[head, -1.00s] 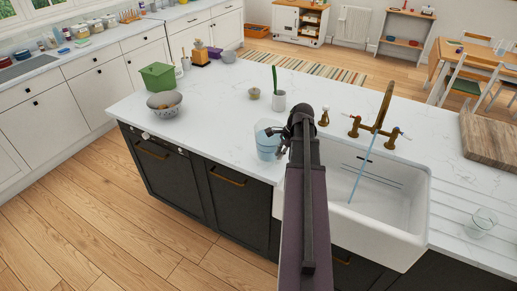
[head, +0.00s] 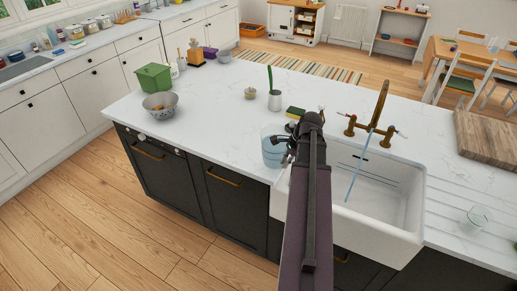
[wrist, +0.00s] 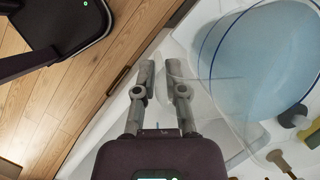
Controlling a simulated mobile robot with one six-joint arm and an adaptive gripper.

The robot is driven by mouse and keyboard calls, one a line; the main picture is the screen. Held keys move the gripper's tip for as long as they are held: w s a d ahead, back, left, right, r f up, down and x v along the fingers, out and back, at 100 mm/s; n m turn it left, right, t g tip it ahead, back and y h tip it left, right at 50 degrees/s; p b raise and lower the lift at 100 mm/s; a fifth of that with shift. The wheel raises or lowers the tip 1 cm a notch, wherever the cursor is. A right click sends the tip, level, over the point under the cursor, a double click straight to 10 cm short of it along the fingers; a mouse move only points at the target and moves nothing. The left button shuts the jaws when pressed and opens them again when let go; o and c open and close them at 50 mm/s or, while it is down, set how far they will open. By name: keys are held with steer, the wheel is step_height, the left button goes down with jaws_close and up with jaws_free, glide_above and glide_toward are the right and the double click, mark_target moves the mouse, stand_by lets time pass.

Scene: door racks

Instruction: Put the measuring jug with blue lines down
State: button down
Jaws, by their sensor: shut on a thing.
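The clear measuring jug (head: 272,152) holds pale blue liquid and is at the counter's front edge, just left of the sink. In the wrist view the jug (wrist: 265,65) fills the upper right, with a dark blue line around it. My gripper (wrist: 165,80) is shut on the jug's clear handle, its fingers on either side of it. In the head view my gripper (head: 287,140) is at the jug's right side, partly hidden by my arm. The jug looks upright; I cannot tell whether its base touches the counter.
The white sink (head: 400,215) with a brass tap (head: 378,110) is right of the jug. A sponge (head: 295,112) and a white cup (head: 275,100) stand behind it. A colander (head: 160,104) is farther left, with clear white counter (head: 215,125) between.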

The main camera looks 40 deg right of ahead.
mark_target(266, 137)
steer(key=w+d, duration=0.1)
steer(key=w, duration=0.3)
steer(key=w+d+f+b, duration=0.1)
steer(key=w, duration=0.9)
steer(key=shift+w+d+f, duration=0.1)
steer(key=shift+d+f, duration=0.05)
steer(key=shift+d, duration=0.25)
steer(key=shift+w+d, duration=0.15)
steer(key=shift+w, duration=0.35)
step_height(266, 137, down, 4)
steer(key=b, duration=0.4)
steer(key=shift+w, duration=0.15)
steer(key=shift+r, duration=0.2)
steer(key=c, duration=0.7)
jaws_free()
steer(key=shift+r, duration=0.1)
